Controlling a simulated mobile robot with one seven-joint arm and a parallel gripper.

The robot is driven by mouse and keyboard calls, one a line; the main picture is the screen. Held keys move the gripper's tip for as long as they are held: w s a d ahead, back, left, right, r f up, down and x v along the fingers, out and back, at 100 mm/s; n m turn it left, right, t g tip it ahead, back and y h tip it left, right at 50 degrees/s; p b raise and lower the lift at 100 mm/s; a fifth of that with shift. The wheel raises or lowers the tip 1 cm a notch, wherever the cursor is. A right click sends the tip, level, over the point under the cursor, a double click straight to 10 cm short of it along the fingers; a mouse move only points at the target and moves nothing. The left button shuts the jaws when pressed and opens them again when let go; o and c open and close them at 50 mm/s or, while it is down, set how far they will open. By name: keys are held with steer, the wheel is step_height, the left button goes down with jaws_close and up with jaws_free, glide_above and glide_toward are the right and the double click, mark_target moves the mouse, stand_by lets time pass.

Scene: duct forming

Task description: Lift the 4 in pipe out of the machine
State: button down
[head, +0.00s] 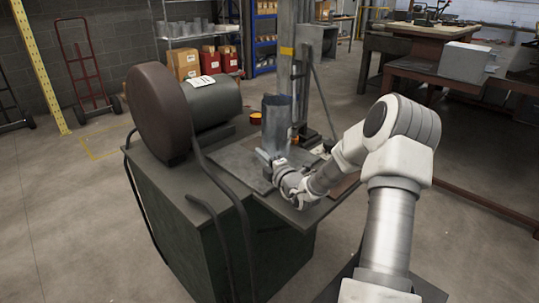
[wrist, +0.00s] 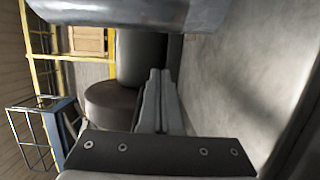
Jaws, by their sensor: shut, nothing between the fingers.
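The 4 in pipe (head: 277,122) is a grey metal cylinder standing upright at the machine (head: 230,195), on its flat top plate. In the wrist view a shiny rounded metal surface, which looks like the pipe (wrist: 125,12), runs across the top edge. My gripper (head: 264,157) is low beside the pipe, on its near side. In the wrist view my gripper's fingers (wrist: 160,75) are together and hold nothing. The fingertips appear apart from the pipe, though the exact gap is hard to judge. The far side of the pipe is hidden.
A large brown wheel (head: 160,112) and a dark motor drum (head: 213,100) sit left of the pipe. A vertical column (head: 286,60) rises just behind it. A curved dark bar (head: 222,180) crosses the machine's front. Open floor (head: 65,220) lies to the left.

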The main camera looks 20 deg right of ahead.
mark_target(269, 145)
steer(key=d, duration=0.1)
steer(key=w+d, duration=0.1)
steer(key=d+b, duration=0.1)
steer(key=shift+w+d, duration=0.35)
steer(key=shift+w+d+r+p, duration=0.1)
steer(key=shift+w+d+p, duration=0.05)
steer(key=shift+d+p, duration=0.3)
steer(key=shift+w+d+r+p, duration=0.1)
steer(key=shift+d+p, duration=0.1)
steer(key=shift+p, duration=0.3)
steer(key=shift+d+f, duration=0.15)
steer(key=shift+d, duration=0.1)
steer(key=shift+a, duration=0.15)
